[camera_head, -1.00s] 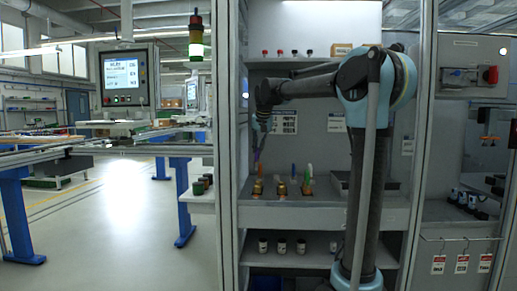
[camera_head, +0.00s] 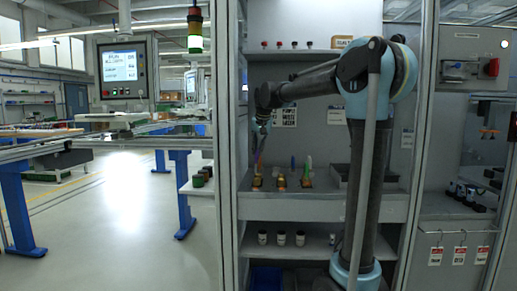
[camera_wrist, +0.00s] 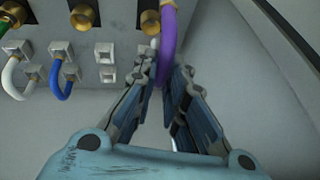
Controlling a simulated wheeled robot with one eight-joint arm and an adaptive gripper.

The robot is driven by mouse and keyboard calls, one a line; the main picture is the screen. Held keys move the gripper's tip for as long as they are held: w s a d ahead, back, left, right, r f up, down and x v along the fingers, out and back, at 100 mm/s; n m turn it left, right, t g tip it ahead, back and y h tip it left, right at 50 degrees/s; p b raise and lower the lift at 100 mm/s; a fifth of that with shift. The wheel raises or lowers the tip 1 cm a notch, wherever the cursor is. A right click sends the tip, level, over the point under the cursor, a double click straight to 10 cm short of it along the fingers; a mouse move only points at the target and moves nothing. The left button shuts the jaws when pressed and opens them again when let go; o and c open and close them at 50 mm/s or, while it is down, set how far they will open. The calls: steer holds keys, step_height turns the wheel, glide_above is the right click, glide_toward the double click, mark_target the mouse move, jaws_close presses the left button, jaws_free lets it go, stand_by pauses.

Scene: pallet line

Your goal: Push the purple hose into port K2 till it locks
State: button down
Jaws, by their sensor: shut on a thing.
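The purple hose (camera_wrist: 167,45) stands between the fingers of my gripper (camera_wrist: 160,78) in the wrist view, and the gripper is shut on it. Its upper part shows beside a brass port (camera_wrist: 150,19), at the right end of the row; whether the hose end is seated in it is hidden. In the head view my gripper (camera_head: 262,129) is above the leftmost brass fitting (camera_head: 257,183), with the purple hose (camera_head: 259,157) below it. No port label is legible, so I cannot tell which port is K2.
A green hose (camera_head: 309,168) stands at the right fitting in the head view. Cabinet posts flank the shelf.

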steer(key=shift+s+f, duration=0.1)
steer(key=shift+f, duration=2.3)
steer(key=shift+f, duration=0.4)
steer(key=shift+f, duration=1.25)
stand_by(1.5)
steer(key=c, duration=1.6)
jaws_free()
steer(key=shift+o, duration=0.2)
